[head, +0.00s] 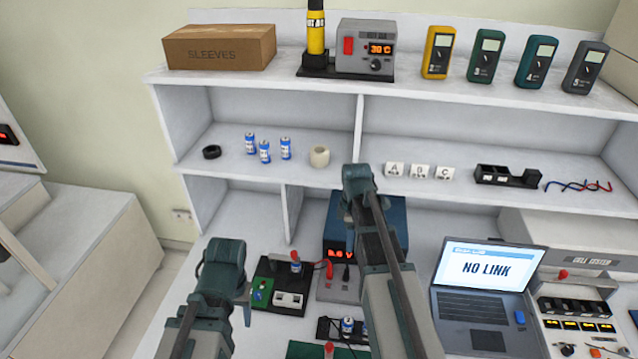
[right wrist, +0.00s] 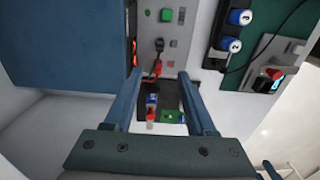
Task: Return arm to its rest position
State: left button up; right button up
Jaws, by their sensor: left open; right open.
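My left arm comes up from the bottom in the head view, with the left gripper (head: 228,275) low over the bench, left of the dark board (head: 275,298); most of its fingers are hidden. My right arm reaches higher, with its gripper (head: 358,190) in front of the blue power supply (head: 380,222) and below the shelf. In the right wrist view the right gripper (right wrist: 160,85) has its two blue fingers apart, with nothing held between them. Beyond and between them shows the dark board with a green block (right wrist: 168,117) and a red-tipped part (right wrist: 152,113).
A laptop (head: 485,285) reading NO LINK stands right of my right arm. A black holder with blue cells (head: 347,326) lies between the arms. The shelf (head: 240,175) above carries cells, rings, lettered cubes and wires. Meters and a SLEEVES box (head: 218,47) stand on top.

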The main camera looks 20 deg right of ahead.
jog(key=shift+a, duration=0.1)
jog(key=s+a+m, duration=0.4)
jog(key=s+a, duration=0.3)
jog(key=a, duration=0.4)
jog(key=s+a+m+h, duration=0.1)
jog(key=s+a+m, duration=0.4)
jog(key=s+a, duration=0.3)
jog(key=a, duration=0.3)
jog(key=shift+s, duration=0.25)
